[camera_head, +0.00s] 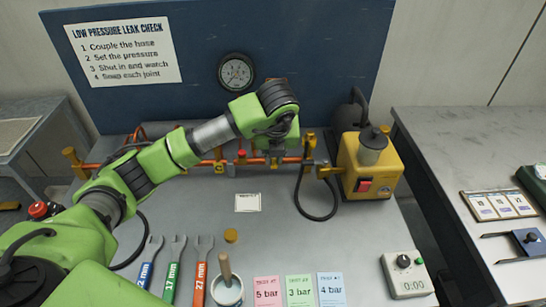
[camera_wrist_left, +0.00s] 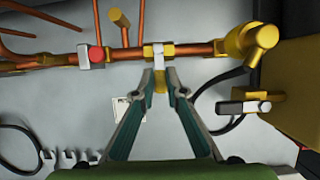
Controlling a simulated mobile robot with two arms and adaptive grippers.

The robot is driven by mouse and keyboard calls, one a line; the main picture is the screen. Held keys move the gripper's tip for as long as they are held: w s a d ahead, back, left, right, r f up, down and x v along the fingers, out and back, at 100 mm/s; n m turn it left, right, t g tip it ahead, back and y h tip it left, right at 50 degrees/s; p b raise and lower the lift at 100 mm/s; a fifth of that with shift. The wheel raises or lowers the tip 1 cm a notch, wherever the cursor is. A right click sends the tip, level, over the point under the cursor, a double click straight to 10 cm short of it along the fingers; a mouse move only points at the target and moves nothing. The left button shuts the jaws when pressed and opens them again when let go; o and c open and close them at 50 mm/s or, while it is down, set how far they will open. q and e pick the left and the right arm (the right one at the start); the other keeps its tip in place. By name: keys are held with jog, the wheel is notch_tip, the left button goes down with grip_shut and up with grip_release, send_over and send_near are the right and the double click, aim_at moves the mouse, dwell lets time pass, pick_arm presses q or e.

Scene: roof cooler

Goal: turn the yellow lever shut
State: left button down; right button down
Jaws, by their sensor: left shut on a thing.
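The yellow lever (camera_wrist_left: 160,80) shows in the left wrist view as a short yellow piece below a silver valve body (camera_wrist_left: 158,52) on the horizontal copper pipe (camera_wrist_left: 200,50). My left gripper (camera_wrist_left: 160,85) is shut on this lever, with its two green-grey fingers on either side of it. The fingers hide part of the lever. In the head view my left arm reaches across the bench to the pipe, and its wrist covers the valve and lever; the left gripper (camera_head: 274,160) shows only in part. My right gripper is in neither view.
A yellow pump (camera_head: 372,160) with a red switch stands right of the pipe, with a black hose (camera_head: 318,217) beside it. Spanners (camera_head: 174,270), a pot with a brush (camera_head: 227,290), coloured cards (camera_head: 299,289) and a timer (camera_head: 405,275) lie along the front.

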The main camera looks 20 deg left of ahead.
pick_arm(q)
jog(key=c, duration=2)
grip_release()
jog(key=shift+c, duration=0.2)
jog(key=v, duration=1.2)
jog(key=shift+w, duration=0.1)
jog(key=shift+r, duration=0.1)
